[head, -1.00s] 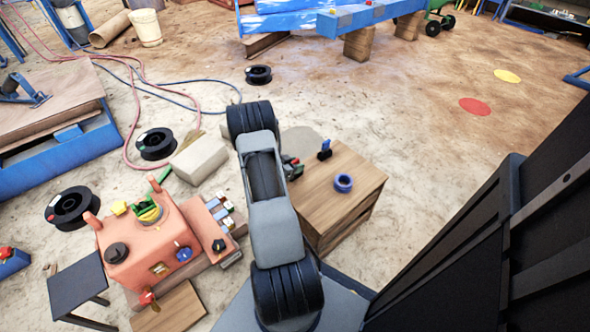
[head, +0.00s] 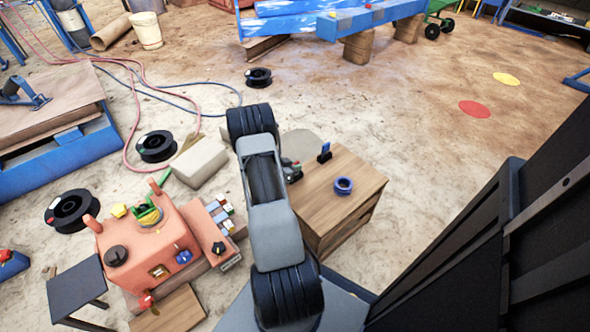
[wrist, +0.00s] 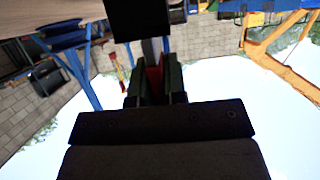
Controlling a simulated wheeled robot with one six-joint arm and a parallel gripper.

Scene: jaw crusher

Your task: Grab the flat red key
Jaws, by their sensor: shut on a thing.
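In the wrist view my gripper (wrist: 154,85) is shut on a narrow red piece, the flat red key (wrist: 154,76), which stands upright between the dark green fingers. Only a sliver of the key shows, and its far end runs up towards a black block (wrist: 138,18). I cannot tell whether the key touches that block. In the head view my arm hides most of the gripper. A small part of the gripper (head: 291,170) shows beside the arm, over the left edge of the wooden cabinet (head: 340,205).
A blue ring (head: 343,186) and a small upright black-and-blue piece (head: 325,153) are on the cabinet top. An orange machine (head: 150,245) with knobs stands at the left. Black spools (head: 156,146) lie on the floor.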

